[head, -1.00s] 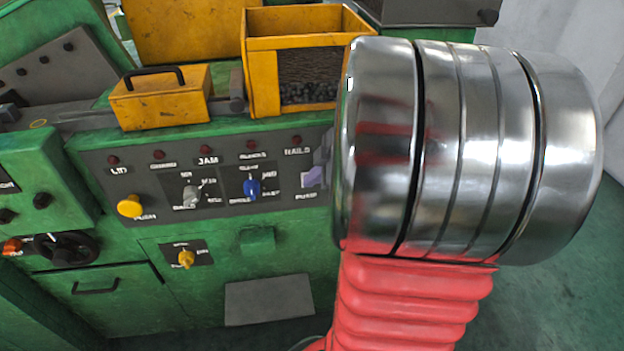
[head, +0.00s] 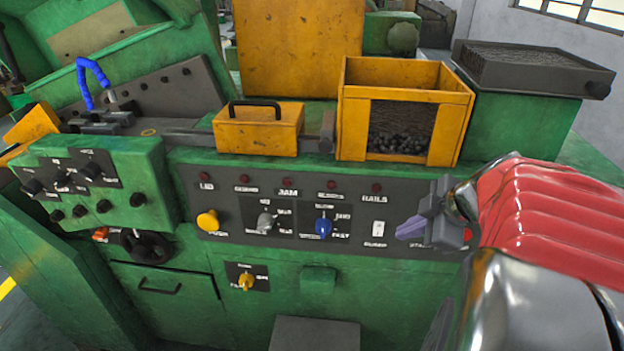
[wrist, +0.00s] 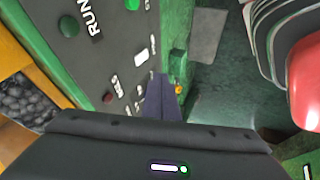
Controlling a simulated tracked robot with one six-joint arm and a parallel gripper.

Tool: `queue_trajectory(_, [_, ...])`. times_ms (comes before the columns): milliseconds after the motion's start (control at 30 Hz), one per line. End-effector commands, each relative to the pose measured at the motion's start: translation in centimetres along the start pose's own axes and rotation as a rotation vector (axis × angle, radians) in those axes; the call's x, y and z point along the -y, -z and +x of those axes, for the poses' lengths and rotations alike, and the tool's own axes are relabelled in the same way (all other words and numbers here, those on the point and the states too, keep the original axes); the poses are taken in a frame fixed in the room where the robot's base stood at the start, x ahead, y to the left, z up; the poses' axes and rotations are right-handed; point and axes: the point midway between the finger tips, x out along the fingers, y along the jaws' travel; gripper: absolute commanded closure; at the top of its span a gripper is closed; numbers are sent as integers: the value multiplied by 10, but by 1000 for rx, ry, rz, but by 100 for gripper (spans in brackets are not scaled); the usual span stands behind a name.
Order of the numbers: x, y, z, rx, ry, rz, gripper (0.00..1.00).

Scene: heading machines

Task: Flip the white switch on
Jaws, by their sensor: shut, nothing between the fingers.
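The white switch (head: 377,228) is a small upright rocker on the grey control panel (head: 262,218), below the RAILS lamp. In the wrist view the white switch (wrist: 142,57) shows just beyond my fingertips. Whether it is on or off is too small to tell. My gripper (head: 400,232) has purple-grey fingers, shut and empty, just right of the switch in the head view, pointing left towards it. In the wrist view my gripper (wrist: 161,78) is in front of the panel; I cannot tell whether it touches.
A blue knob (head: 323,228), a grey knob (head: 265,222) and a yellow button (head: 208,221) lie left of the switch. A yellow bin (head: 447,110) stands above the panel. A green lit button (wrist: 132,4) is near the wrist view's top. A green box (head: 318,280) protrudes below.

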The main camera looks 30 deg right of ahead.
Motion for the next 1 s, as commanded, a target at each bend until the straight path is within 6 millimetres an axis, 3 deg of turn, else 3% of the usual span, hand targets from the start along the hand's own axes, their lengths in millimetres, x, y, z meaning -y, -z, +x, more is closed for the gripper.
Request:
queue_trajectory(200, [0, 0, -12, 0, 1, 1, 100])
queue_trajectory(1000, [15, -11, -10, 1, -1, 2, 100])
